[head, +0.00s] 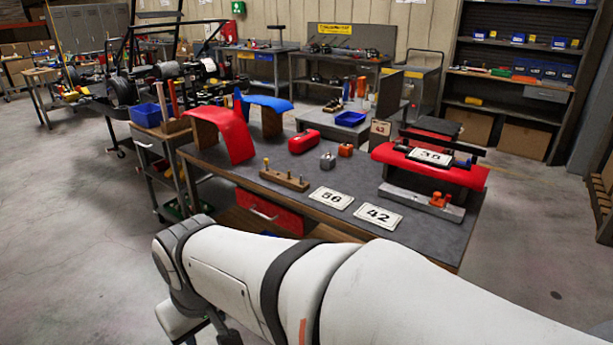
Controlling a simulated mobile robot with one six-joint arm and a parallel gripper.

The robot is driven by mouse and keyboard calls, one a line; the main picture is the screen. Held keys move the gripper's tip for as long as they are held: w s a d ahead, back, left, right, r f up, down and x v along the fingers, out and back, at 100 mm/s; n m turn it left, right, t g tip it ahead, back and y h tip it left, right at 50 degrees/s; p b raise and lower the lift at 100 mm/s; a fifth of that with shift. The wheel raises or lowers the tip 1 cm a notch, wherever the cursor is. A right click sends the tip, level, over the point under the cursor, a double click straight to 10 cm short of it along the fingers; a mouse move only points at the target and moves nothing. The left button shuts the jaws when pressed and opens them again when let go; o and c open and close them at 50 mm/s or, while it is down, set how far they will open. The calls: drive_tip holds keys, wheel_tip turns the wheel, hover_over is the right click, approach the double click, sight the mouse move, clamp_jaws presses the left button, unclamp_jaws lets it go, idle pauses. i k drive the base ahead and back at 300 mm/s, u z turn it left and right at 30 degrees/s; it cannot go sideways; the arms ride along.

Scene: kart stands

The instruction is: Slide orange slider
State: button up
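A small orange piece (440,199), which looks like the slider, sits near the right end of a grey base (408,197) on the workbench. The base lies in front of a red rounded body (462,178) that carries a plate marked 36. My white arm crosses the bottom of the view and bends down at the left.
The grey workbench (310,178) also holds number plates 56 (331,197) and 42 (378,216), a wooden peg block (284,180), a second orange piece (345,150), red and blue curved panels (232,138) and a red cylinder (303,141). Floor is free at the left.

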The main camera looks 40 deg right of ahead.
sight(435, 201)
drive_tip(key=z, duration=2)
drive_tip(key=k, duration=1.05)
drive_tip(key=z, duration=0.25)
drive_tip(key=i, duration=1)
